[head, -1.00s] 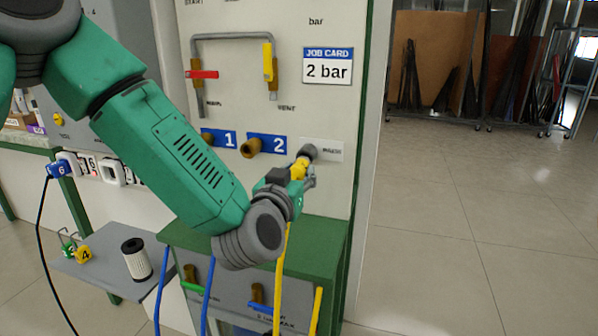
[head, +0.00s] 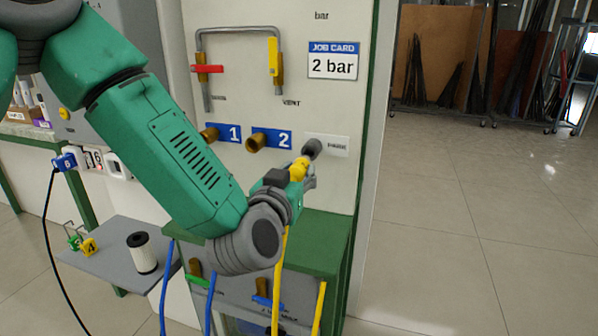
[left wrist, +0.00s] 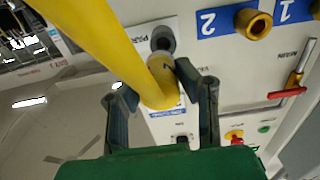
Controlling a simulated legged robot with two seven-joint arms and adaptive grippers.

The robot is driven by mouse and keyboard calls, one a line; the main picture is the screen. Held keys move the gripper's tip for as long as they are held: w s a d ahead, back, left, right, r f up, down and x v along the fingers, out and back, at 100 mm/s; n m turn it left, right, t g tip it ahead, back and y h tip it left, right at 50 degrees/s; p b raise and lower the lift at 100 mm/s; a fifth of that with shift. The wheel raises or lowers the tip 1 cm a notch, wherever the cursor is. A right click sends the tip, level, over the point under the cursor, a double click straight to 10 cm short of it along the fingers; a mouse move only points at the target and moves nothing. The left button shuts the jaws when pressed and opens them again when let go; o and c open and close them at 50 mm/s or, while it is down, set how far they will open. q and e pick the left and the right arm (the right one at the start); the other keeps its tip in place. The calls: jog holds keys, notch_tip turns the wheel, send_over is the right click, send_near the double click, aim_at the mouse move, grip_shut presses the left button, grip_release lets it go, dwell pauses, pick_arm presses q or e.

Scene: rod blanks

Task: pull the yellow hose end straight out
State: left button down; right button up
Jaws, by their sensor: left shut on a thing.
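The yellow hose end (head: 299,169) is by the dark grey socket (head: 312,148) beside the PARK label on the white panel. In the left wrist view the yellow hose end (left wrist: 162,72) lies close against the dark round socket (left wrist: 163,40); I cannot tell whether its tip is still inside. My left gripper (head: 304,182) is shut on the yellow hose end, with a finger on each side in the left wrist view (left wrist: 153,84). The yellow hose (head: 279,270) hangs down from it. My right gripper is not in view.
Brass ports 1 (head: 210,134) and 2 (head: 256,141) sit left of the socket. Red (head: 207,69) and yellow (head: 273,56) valve handles are above. A green-topped cabinet (head: 325,240) stands below. A shelf (head: 115,262) holds a white cylinder (head: 142,253). Open floor lies right.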

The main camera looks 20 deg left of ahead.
pick_arm(q)
jog(key=shift+s, duration=0.15)
jog(key=shift+s+a, duration=0.1)
jog(key=shift+s, duration=2.8)
